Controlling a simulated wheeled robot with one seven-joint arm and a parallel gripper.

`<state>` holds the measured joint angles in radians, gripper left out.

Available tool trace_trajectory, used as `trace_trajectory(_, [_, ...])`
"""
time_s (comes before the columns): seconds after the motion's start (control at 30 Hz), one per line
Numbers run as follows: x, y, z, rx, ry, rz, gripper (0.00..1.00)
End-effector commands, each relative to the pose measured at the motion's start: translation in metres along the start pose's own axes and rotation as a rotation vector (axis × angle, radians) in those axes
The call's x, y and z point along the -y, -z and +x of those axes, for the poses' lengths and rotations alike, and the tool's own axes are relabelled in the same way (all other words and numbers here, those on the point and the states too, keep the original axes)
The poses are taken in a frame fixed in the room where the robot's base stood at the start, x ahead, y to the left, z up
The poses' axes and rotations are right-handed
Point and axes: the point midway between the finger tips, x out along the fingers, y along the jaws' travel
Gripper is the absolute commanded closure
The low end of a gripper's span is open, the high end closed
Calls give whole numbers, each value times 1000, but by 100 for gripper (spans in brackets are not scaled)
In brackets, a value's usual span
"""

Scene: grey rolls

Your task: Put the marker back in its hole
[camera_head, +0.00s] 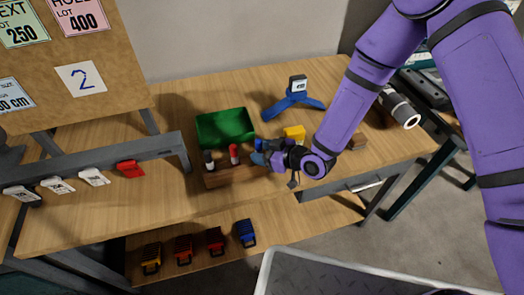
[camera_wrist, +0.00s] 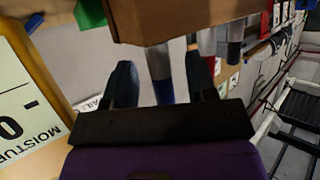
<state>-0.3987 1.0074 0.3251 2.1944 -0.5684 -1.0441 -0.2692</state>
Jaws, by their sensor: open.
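A brown wooden block (camera_head: 232,177) stands on the workbench, with a black-capped marker (camera_head: 209,160) and a red-capped marker (camera_head: 234,153) upright in it. My gripper (camera_head: 258,158) is at the block's right end. In the wrist view, the block (camera_wrist: 185,20) is at the top. A marker with a grey body and blue cap (camera_wrist: 163,92) lies between my two open dark fingers, with a gap on each side. Its grey end meets the block's edge, but its seating in a hole is hidden. Another dark-capped marker (camera_wrist: 235,42) shows to the right.
A green tray (camera_head: 225,127) is behind the block. A yellow object (camera_head: 294,132) and a blue three-legged stand (camera_head: 293,104) are near my gripper. Several coloured padlock-like items, including a blue one (camera_head: 246,233), are on the lower shelf. Bare bench lies left of the tray.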

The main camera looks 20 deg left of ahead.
Motion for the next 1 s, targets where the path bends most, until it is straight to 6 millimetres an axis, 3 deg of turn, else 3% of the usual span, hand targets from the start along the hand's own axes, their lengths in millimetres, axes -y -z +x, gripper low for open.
trace_trajectory(0.5, [-1, 0, -86, 0, -3, 1, 48])
trace_trajectory(0.7, [0, 0, -101, 0, -1, 0, 48])
trace_trajectory(1.0, [0, 0, -103, -1, -1, 0, 48])
